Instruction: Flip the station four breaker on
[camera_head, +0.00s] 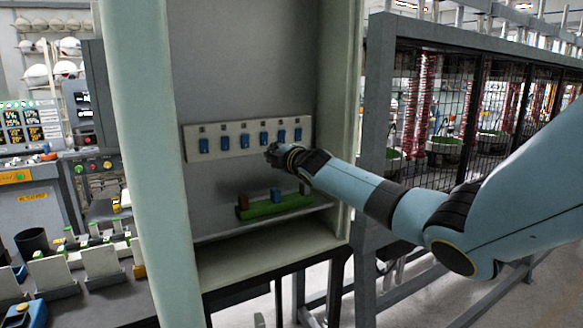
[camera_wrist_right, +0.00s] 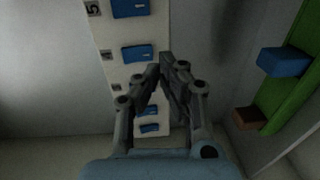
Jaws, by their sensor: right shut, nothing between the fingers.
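The breaker strip (camera_head: 234,148) is a pale plate with a row of several blue switches on the cabinet's back wall. In the right wrist view a blue switch beside the label 5 is at the top (camera_wrist_right: 130,8). Below it is the switch (camera_wrist_right: 137,53) whose small label looks like 4; in the head view this is the fourth from the left (camera_head: 263,138). My right gripper (camera_head: 271,154) is shut and empty. Its fingertips (camera_wrist_right: 166,62) appear just beside that switch; contact cannot be told. The fingers partly hide the switches further down. My left gripper is not in view.
A green rail (camera_head: 275,207) with blue and brown blocks lies below the strip and beside the gripper in the wrist view (camera_wrist_right: 294,92). Cabinet walls (camera_head: 157,200) stand on both sides. The cabinet floor (camera_head: 265,247) in front is clear.

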